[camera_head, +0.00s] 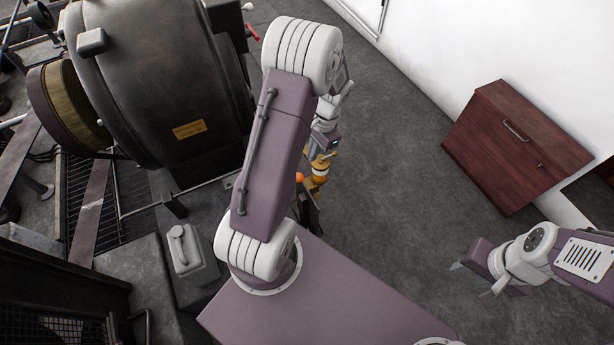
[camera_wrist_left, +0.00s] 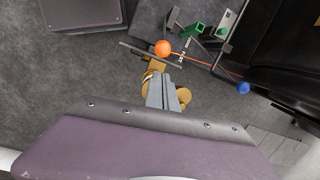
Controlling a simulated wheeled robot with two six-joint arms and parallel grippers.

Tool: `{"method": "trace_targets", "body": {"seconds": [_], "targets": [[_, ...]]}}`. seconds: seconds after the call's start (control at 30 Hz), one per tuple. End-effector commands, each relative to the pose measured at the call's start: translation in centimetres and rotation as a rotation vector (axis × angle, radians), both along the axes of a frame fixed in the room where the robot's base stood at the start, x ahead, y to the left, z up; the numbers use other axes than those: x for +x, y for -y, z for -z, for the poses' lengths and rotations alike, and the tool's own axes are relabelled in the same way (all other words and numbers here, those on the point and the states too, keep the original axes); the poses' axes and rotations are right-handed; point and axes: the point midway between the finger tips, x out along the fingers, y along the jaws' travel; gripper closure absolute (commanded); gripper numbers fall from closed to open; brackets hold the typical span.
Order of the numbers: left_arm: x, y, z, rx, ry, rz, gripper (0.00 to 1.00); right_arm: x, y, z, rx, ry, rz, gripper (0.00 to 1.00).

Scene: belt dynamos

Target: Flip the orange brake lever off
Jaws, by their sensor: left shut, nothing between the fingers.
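The orange ball knob (camera_wrist_left: 163,48) of the brake lever shows in the left wrist view, just beyond my left fingertips. A thin orange-red line runs from near it toward a blue ball (camera_wrist_left: 243,87). The same orange knob (camera_head: 299,177) shows in the head view, partly beside my left arm; the rest of the lever is mostly hidden. My left gripper (camera_wrist_left: 162,76) is shut and empty, pointing toward the knob, with a visible gap between them. My right gripper (camera_head: 471,280) is open and empty at the lower right, far from the lever.
A brass-yellow part (camera_wrist_left: 184,95) is beside my left fingers. A green fitting (camera_wrist_left: 195,31) lies beyond the knob. The large dark dynamo (camera_head: 160,80) fills the left. A wooden cabinet (camera_head: 515,145) stands by the wall; the grey floor (camera_head: 400,160) between is clear.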

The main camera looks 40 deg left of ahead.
Motion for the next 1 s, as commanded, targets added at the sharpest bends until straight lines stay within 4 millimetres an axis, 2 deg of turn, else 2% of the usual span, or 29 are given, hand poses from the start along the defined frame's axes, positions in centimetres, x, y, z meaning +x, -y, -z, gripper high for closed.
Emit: {"method": "trace_targets", "body": {"seconds": [0.27,0.37,0.7,0.83,1.0], "targets": [[-0.1,0.0,0.1,-0.001,0.001,-0.001,1.0,0.0,0.0,-0.1,0.0,0.0,0.0,0.64],[-0.2,-0.1,1.4,-0.002,0.0,-0.001,1.0,0.0,0.0,0.3,0.0,0.0,0.0,0.64],[-1.1,-0.9,7.8,-0.002,0.001,-0.003,1.0,0.0,0.0,1.7,0.0,0.0,0.0,0.64],[-1.2,-1.1,9.1,-0.001,0.002,-0.001,1.0,0.0,0.0,2.0,0.0,0.0,0.0,0.64],[-1.2,-1.2,9.6,-0.002,0.003,-0.002,1.0,0.0,0.0,2.0,0.0,0.0,0.0,0.64]]}}
